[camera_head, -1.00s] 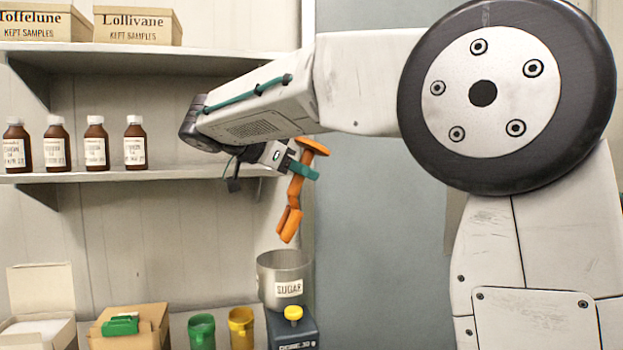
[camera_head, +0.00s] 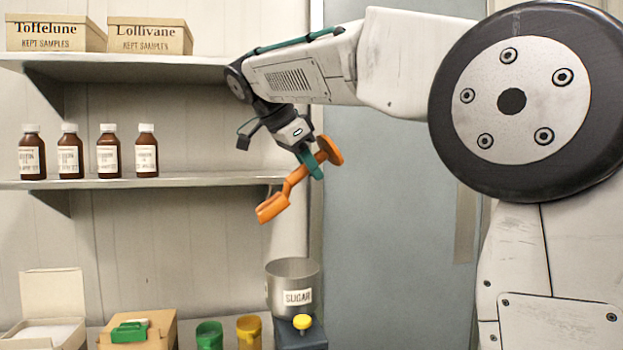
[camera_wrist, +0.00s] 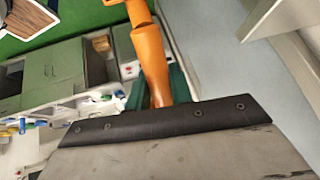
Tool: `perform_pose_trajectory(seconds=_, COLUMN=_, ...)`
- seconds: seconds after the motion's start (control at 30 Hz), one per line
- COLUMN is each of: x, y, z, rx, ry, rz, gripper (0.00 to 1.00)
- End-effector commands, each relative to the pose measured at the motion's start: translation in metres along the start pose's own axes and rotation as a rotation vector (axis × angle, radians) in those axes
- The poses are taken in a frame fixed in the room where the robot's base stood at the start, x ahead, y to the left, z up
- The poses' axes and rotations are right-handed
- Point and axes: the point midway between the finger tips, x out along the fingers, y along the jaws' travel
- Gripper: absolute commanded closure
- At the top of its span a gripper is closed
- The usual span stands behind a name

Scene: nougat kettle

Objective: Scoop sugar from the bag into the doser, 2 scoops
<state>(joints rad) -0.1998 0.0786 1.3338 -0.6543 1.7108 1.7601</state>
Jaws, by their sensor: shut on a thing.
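My gripper (camera_head: 312,160) is shut on the handle of an orange scoop (camera_head: 297,178). The scoop is tilted, with its bowl end low and to the left, above the doser. In the wrist view the orange scoop (camera_wrist: 150,55) rises from between the green fingers. I cannot see whether sugar is in its bowl. The scoop is clear of the hopper. I cannot make out a sugar bag for sure.
An open white box (camera_head: 52,300), a cardboard box (camera_head: 160,325) with a green thing on it, a green cup (camera_head: 209,336) and a yellow cup (camera_head: 249,333) stand left of the doser. Brown bottles (camera_head: 108,150) line the middle shelf (camera_head: 215,179); sample boxes (camera_head: 150,38) sit above.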

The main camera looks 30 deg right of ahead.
Motion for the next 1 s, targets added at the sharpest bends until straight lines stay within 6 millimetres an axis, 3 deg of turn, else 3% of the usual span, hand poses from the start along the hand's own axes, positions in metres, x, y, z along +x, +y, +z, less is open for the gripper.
perform_pose_trajectory(seconds=0.43, x=-0.019, y=-0.004, z=-0.016, rx=0.118, ry=-0.561, rz=-0.004, gripper=1.0)
perform_pose_trajectory(seconds=1.0, x=-0.021, y=-0.004, z=-0.015, rx=0.124, ry=-0.608, rz=-0.004, gripper=1.0)
